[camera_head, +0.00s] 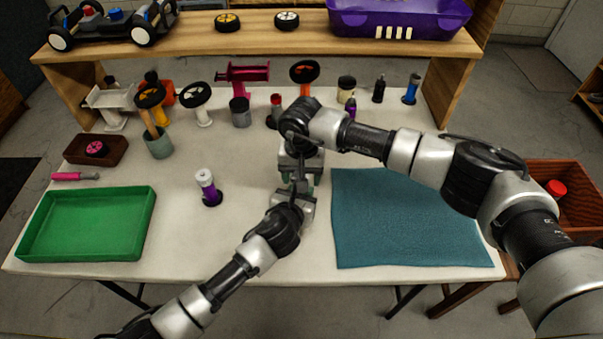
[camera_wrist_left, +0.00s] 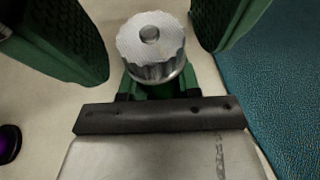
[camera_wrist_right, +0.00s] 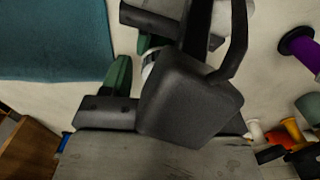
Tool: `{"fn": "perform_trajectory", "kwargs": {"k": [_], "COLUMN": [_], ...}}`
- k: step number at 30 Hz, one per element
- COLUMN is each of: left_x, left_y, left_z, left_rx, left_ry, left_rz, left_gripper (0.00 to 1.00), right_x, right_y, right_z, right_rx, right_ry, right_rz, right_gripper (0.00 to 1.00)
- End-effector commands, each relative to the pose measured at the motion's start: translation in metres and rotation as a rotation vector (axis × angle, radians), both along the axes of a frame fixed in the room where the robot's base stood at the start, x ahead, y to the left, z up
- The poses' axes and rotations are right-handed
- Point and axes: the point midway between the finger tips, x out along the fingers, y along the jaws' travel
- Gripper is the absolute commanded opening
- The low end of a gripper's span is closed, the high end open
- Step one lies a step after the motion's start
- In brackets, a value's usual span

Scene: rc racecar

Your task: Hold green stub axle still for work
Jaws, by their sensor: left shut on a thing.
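The green stub axle (camera_wrist_left: 155,90) stands between my left gripper's fingertips (camera_wrist_left: 157,86), mostly hidden by the silver knurled piece (camera_wrist_left: 150,50) on its top. My left gripper is shut on it just above the table's middle. In the left wrist view, my right gripper's large dark green fingers (camera_wrist_left: 150,35) stand wide apart on either side of the knurled piece, with gaps. My right gripper is open over the same spot; one finger (camera_wrist_right: 118,75) shows in the right wrist view, the other is hidden. In the head view, my grippers cover the axle.
A blue-green mat (camera_head: 410,220) lies to the right, a green tray (camera_head: 88,225) to the left. A purple piece with a silver top (camera_head: 207,187) stands nearby. Several parts stand at the back, including a grey-green cup (camera_head: 159,146), below a wooden shelf (camera_head: 260,40).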

Motion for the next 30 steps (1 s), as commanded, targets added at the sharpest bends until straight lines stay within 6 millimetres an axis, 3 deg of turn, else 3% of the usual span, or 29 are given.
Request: {"fn": "perform_trajectory", "kwargs": {"k": [1, 9, 20, 30], "left_x": [0.0, 0.0, 0.0, -0.0001], "left_y": [0.0, 0.0, 0.0001, 0.0001], "left_z": [-0.0001, -0.0001, -0.0002, -0.0004], "left_rx": [0.0, 0.0, 0.0, 0.0], "left_ry": [0.0, 0.0, 0.0, 0.001], "left_rz": [0.0, 0.0, 0.0, 0.0], "left_gripper": [0.07, 0.07, 0.07, 0.07], "right_x": [0.0, 0.0, 0.0002, 0.0002], "right_y": [0.0001, 0.0, 0.0, 0.0001], "right_z": [0.0003, 0.0005, 0.0011, 0.0011], "right_rx": [0.0, 0.0, 0.0, 0.001], "right_ry": [0.0, 0.0, 0.0, 0.0], "right_rz": [0.0, 0.0, -0.086, -0.323], "right_gripper": [0.52, 0.15, 0.14, 0.14]}}
